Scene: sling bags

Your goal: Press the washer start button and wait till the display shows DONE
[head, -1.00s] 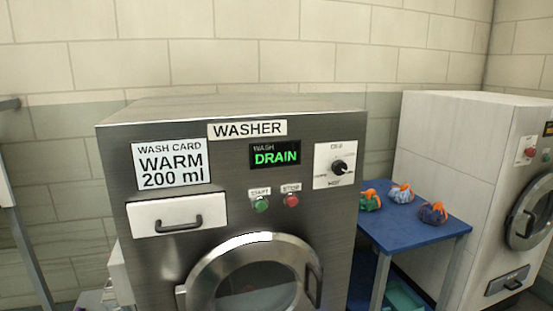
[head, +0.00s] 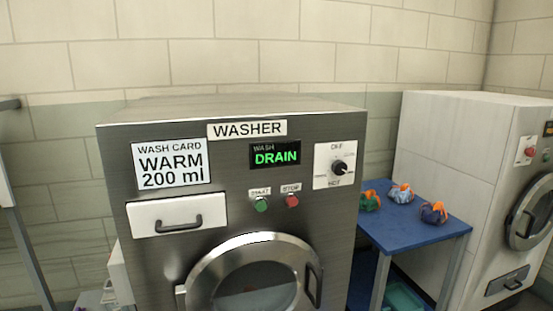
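The grey washer (head: 150,255) stands in the middle of the head view under a WASHER label. Its display (head: 275,154) reads WASH and DRAIN in green letters. The green start button (head: 261,205) sits below the display, with the red stop button (head: 292,201) to its right. A temperature knob (head: 339,167) is at the upper right of the panel. The round door (head: 200,280) is shut, and dark contents show faintly behind its glass. Neither of my grippers is in the head view.
A wash card (head: 172,164) reading WARM 200 ml and a closed drawer (head: 178,214) are on the washer's left front. A blue table (head: 415,232) at the right holds three colourful bundles (head: 402,194). A white machine (head: 440,150) stands farther right.

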